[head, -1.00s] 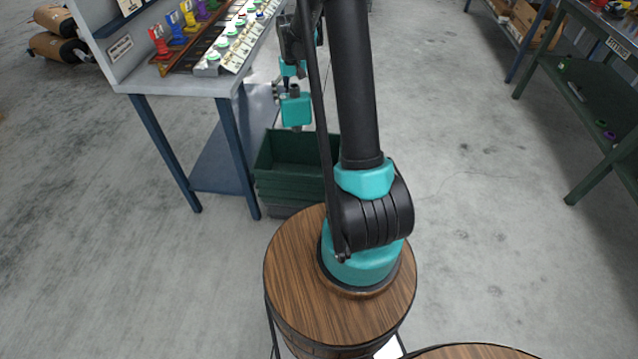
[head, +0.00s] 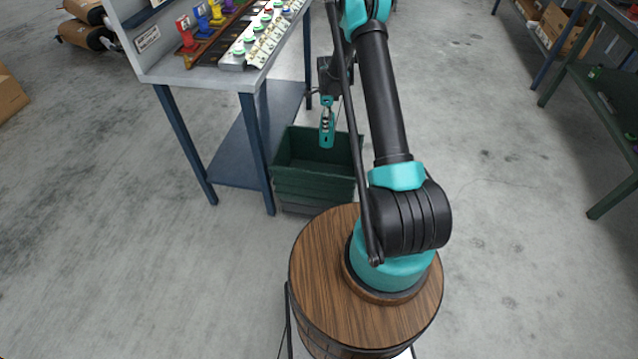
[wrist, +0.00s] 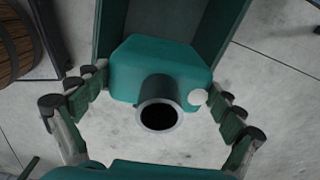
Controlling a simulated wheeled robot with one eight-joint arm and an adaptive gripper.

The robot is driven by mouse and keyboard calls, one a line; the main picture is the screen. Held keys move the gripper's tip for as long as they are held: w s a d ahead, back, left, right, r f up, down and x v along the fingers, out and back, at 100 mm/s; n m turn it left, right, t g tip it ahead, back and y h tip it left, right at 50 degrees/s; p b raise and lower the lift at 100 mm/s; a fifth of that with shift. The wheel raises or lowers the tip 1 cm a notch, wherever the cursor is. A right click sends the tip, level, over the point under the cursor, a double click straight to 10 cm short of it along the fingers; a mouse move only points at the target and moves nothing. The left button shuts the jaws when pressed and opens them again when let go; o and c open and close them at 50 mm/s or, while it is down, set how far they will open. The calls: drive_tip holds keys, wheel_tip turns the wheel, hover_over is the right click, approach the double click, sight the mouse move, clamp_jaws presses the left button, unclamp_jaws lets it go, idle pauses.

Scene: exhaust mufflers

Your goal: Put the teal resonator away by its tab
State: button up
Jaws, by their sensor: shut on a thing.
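The teal resonator (wrist: 160,58) is a box with rounded corners in the wrist view. A round metal pipe (wrist: 160,104) points from it towards the camera. My gripper (wrist: 152,88) is shut on it, with fingers at its left and right sides. A small white disc (wrist: 198,97) shows by the right fingertip; I cannot tell if the tab is held. In the head view my gripper (head: 327,122) hangs by the open dark green bin (head: 314,184), overlapping its opening in the picture. How high it is above the bin is unclear.
The blue-legged workbench (head: 258,150) with coloured parts on its top stands left of the bin. A green shelf table (head: 606,110) stands at the far right. A cardboard box (head: 8,95) is at the left edge. Open floor (head: 510,190) lies to the right.

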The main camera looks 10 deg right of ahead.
drive_tip(key=shift+w+a+f+m, duration=0.1)
drive_tip(key=shift+f+m, duration=0.3)
drive_tip(key=shift+f, duration=0.3)
wheel_tip(320, 180, down, 20)
drive_tip(key=o, duration=1.4)
drive_tip(key=shift+r, duration=0.1)
drive_tip(key=shift+o, duration=0.7)
drive_tip(key=shift+r, duration=0.15)
